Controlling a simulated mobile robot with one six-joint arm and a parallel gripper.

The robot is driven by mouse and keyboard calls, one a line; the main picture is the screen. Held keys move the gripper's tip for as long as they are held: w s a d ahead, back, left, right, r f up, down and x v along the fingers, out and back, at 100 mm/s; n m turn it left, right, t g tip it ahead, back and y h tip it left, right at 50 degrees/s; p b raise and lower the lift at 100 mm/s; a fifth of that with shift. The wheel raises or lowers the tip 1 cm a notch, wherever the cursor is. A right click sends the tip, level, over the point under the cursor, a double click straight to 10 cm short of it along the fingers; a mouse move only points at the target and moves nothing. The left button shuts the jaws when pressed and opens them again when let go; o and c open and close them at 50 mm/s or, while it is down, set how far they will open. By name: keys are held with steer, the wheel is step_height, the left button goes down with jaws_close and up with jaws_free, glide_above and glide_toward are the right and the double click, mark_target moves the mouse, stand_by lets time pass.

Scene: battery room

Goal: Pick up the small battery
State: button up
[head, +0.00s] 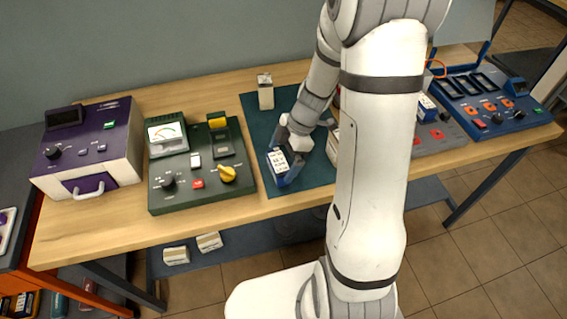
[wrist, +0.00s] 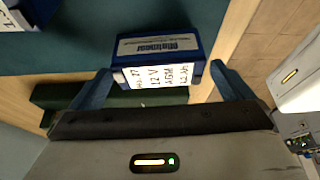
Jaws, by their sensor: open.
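A small blue battery (wrist: 158,47) with a white "12 V AGM" label lies between the two blue fingers of my open gripper (wrist: 160,70) in the wrist view. Small gaps show between the battery and each finger. In the head view my gripper (head: 297,143) is low over the dark teal mat, at the blue battery (head: 279,163) near the mat's front edge. Part of another white-labelled blue block (wrist: 22,14) shows at the wrist view's top left corner. A pale block (head: 265,92) stands at the mat's back; a further one is partly hidden behind my arm.
A green tester (head: 200,165) with a yellow knob and a purple-and-white charger (head: 88,150) stand left of the mat on the wooden bench (head: 70,233). A blue unit (head: 488,100) stands at the right. My arm hides part of the bench.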

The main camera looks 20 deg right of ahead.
mark_target(280, 161)
steer(key=shift+x, duration=1.5)
steer(key=shift+w, duration=0.1)
steer(key=shift+c, duration=0.2)
steer(key=c, duration=1)
steer(key=shift+c, duration=0.7)
steer(key=shift+r, duration=0.15)
